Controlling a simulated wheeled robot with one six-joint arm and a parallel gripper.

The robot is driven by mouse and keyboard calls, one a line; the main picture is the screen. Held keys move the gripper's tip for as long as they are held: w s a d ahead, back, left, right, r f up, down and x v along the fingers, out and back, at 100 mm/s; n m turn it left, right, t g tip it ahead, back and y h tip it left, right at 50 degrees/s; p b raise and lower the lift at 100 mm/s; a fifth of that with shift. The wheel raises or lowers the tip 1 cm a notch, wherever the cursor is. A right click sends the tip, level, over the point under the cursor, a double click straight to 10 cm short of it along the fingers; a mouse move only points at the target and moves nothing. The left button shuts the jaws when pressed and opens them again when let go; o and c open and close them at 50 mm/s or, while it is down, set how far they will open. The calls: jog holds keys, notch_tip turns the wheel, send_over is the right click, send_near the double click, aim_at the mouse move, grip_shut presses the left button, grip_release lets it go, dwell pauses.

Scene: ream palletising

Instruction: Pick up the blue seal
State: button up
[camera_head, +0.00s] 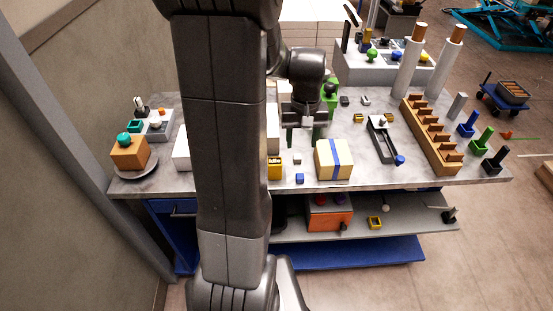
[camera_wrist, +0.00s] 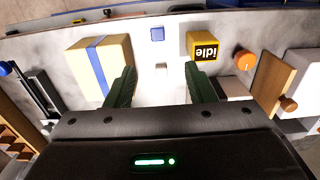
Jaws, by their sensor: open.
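A small blue block (camera_head: 300,178), which I take to be the blue seal, lies on the grey table near its front edge. It also shows at the top of the wrist view (camera_wrist: 157,33), beyond my fingertips. My gripper (camera_head: 303,140) points down over the table, farther back than the blue block. In the wrist view my gripper (camera_wrist: 160,78) has its two dark green fingers spread wide with nothing held. A small white block (camera_wrist: 162,69) shows between the fingertips, nearer than the blue one.
A cream box with a blue band (camera_head: 334,160) stands right of the blue block. A yellow block marked "idle" (camera_wrist: 202,46) stands on its other side, near an orange knob (camera_wrist: 244,60). A wooden rack (camera_head: 432,135) is farther right. Bare table surrounds the blue block.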

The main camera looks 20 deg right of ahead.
aim_at(300, 176)
jog(key=f, duration=0.4)
jog(key=f+p, duration=0.1)
jog(key=f, duration=0.8)
jog(key=shift+s+d+f+p, duration=0.1)
jog(key=shift+s+f+p, duration=0.15)
jog(key=shift+s+p, duration=0.05)
jog(key=c, duration=1.1)
jog(key=shift+o, duration=0.2)
